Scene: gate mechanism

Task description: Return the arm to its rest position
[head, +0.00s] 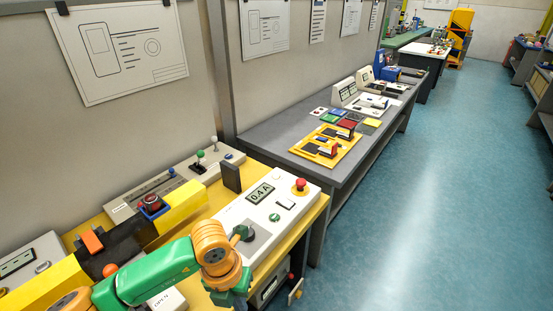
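A green and orange arm, mine, comes in from the lower left over the yellow-topped bench. Its wrist end, with my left gripper (230,295), hangs over the bench's front edge, near the lower side of the white control box (285,208). The fingers are small, dark and partly cut off, so I cannot tell whether they are open or hold anything. My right gripper is not in view. A yellow and black beam (125,247) with an orange block lies across the left of the bench, partly behind my arm.
The white box carries a 0.4 A display, a red mushroom button (300,185) and a dark knob (241,233) close to my wrist. A dark upright plate (231,177) stands behind. A grey bench (270,142) with panels follows. The blue floor (430,200) at right is clear.

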